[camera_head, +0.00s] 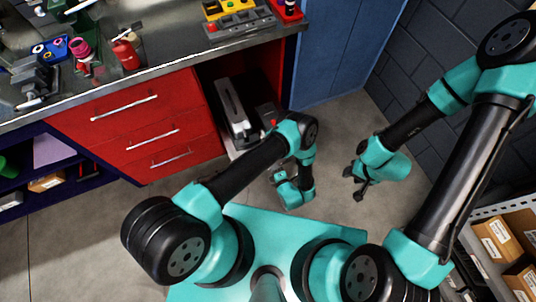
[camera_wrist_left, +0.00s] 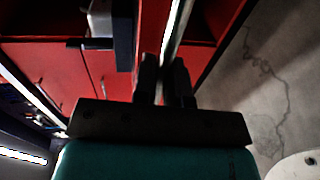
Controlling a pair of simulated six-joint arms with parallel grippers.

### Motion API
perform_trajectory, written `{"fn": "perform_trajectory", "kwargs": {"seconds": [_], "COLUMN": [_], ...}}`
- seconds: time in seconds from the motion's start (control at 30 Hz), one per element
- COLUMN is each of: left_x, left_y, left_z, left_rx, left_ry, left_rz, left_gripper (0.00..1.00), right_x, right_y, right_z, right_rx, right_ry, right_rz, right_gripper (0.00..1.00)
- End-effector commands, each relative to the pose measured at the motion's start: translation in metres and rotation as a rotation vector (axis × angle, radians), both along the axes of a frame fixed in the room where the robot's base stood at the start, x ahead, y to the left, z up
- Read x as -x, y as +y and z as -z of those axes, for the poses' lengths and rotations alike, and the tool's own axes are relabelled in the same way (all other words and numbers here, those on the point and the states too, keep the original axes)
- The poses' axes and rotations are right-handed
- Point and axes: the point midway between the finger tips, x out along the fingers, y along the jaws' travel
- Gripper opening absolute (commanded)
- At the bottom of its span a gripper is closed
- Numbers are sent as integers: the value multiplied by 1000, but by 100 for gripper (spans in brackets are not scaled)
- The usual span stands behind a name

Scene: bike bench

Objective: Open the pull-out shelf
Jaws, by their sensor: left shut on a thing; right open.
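The pull-out shelf (camera_head: 233,154) is low in the open bay to the right of the red drawers. Only a pale part of its front shows, and my left arm covers much of it. In the left wrist view, a pale bright strip, the shelf's front edge (camera_wrist_left: 177,30), runs down between the fingers. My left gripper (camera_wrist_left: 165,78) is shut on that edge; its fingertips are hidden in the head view. My right gripper (camera_head: 354,180) is open and empty, above the floor to the right, apart from the shelf.
A long grey device (camera_head: 232,108) and a smaller grey item (camera_head: 267,113) are in the bay. Red drawers (camera_head: 150,125) stand left, a blue panel (camera_head: 345,50) right. The workbench (camera_head: 190,62) overhangs above. Boxes (camera_head: 497,236) stand at lower right. Floor in between is clear.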

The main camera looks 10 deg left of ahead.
Motion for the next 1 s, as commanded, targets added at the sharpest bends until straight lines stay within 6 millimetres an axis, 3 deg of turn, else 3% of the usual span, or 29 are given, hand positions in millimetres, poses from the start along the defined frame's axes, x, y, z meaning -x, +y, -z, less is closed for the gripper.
{"fn": "perform_trajectory", "kwargs": {"seconds": [0.1, 0.33, 0.83, 0.87, 1.0], "left_x": [18, 38, 44, 44, 45], "left_y": [-14, -28, -33, -33, -33], "left_z": [0, 0, 0, 0, 0], "left_rx": [-1, -2, 2, 2, 1], "left_ry": [0, -1, -1, -1, -1], "left_rz": [5, 2, 0, 0, 0], "left_gripper": [0, 0, 0, 13, 27], "right_x": [0, 0, 0, 0, 0], "right_y": [0, 0, 0, 0, 0], "right_z": [0, 0, 0, 0, 0], "right_rx": [0, 0, 0, 0, 0], "right_ry": [0, 0, 0, 0, 0], "right_rz": [0, 0, 0, 0, 0], "right_gripper": [43, 43, 43, 43, 43]}}
